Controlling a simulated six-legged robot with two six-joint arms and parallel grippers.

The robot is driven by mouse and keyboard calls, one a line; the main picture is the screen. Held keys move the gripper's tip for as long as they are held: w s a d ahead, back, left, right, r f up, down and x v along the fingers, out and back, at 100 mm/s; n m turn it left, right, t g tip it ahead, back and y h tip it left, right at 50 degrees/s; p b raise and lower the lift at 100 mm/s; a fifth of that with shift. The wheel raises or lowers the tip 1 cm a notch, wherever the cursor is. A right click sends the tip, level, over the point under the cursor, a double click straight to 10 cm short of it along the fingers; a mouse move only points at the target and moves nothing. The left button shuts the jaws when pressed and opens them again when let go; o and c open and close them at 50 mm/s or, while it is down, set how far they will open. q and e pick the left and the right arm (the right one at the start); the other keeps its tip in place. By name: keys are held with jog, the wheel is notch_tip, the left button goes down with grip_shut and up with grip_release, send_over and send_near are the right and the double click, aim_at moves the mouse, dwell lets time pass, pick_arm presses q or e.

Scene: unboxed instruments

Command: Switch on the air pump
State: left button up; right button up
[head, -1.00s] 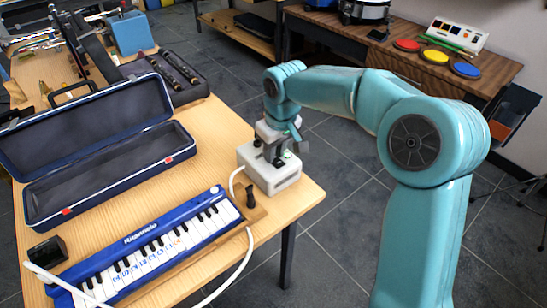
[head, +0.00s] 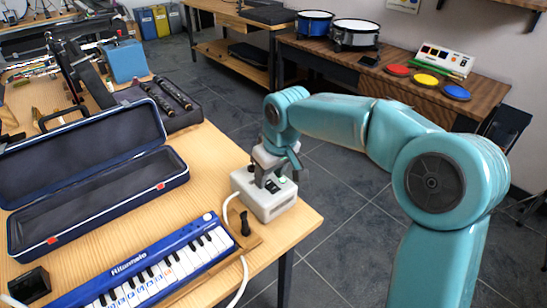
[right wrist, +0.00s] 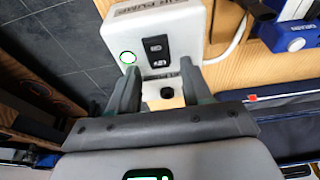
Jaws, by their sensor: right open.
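The air pump (head: 266,207) is a white box near the right corner of the wooden table. Its white top also shows in the right wrist view (right wrist: 182,24). My right gripper (head: 270,177) points down over the pump. I cannot tell whether a fingertip touches the pump.
A blue keyboard melodica (head: 150,268) lies in front of the pump, with a pale hose (head: 243,278) and a small black piece beside it. An open dark blue case (head: 90,205) lies to the left.

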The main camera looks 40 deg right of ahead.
jog(key=p+v, duration=0.3)
jog(key=v, duration=1.2)
jog(key=shift+r, duration=0.4)
jog(key=shift+s, duration=0.15)
